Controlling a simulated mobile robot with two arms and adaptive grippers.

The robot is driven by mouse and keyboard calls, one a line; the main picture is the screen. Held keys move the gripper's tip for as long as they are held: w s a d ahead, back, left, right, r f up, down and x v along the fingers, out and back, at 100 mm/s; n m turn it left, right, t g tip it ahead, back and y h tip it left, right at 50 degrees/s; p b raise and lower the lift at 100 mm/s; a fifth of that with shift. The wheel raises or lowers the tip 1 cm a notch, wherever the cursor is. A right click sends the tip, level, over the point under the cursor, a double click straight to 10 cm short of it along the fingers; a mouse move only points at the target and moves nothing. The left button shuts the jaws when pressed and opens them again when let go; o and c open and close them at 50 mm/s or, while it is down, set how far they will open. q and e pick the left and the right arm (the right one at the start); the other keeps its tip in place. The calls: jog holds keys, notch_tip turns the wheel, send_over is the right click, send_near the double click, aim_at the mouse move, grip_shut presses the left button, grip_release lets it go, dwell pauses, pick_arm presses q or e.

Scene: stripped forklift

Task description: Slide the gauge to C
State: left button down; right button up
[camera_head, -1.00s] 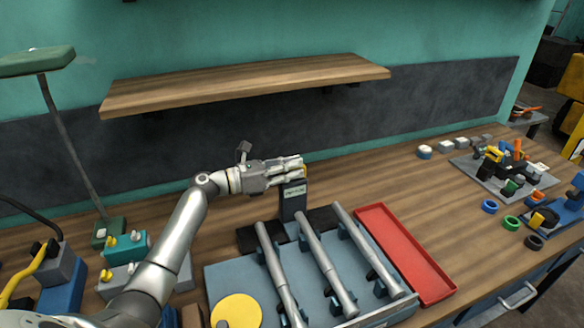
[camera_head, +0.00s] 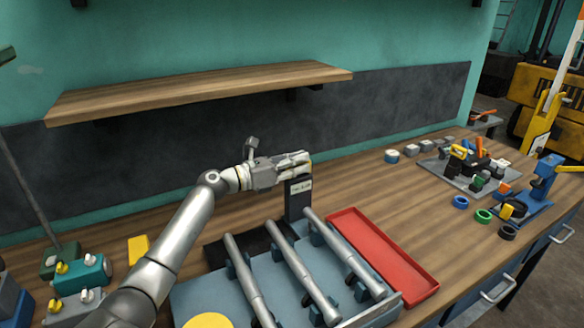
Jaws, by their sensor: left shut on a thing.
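The gauge (camera_head: 297,203) is a dark upright block with a pale label, too small to read. It stands behind the far end of the right one of three grey metal rods (camera_head: 338,250). My left gripper (camera_head: 307,165) is shut on the gauge's top part, and the fingers hide some of it. The rods lie side by side on a blue-grey fixture (camera_head: 203,298). No letter C is legible. My right gripper is not in view.
A red tray (camera_head: 385,258) lies right of the rods. A wooden shelf (camera_head: 200,90) overhangs the back. Coloured rings (camera_head: 461,202) and a tool board (camera_head: 440,168) sit at the right. A teal box (camera_head: 82,275) is at the left.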

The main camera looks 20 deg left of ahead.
pick_arm(q)
jog(key=shift+w+r, duration=0.1)
jog(key=shift+r, duration=0.25)
jog(key=c, duration=1.5)
grip_release()
jog(key=shift+w, duration=0.15)
jog(key=shift+d+f, duration=0.15)
jog(key=shift+d, duration=0.3)
jog(key=v, duration=1.1)
jog(key=shift+s+a, duration=0.3)
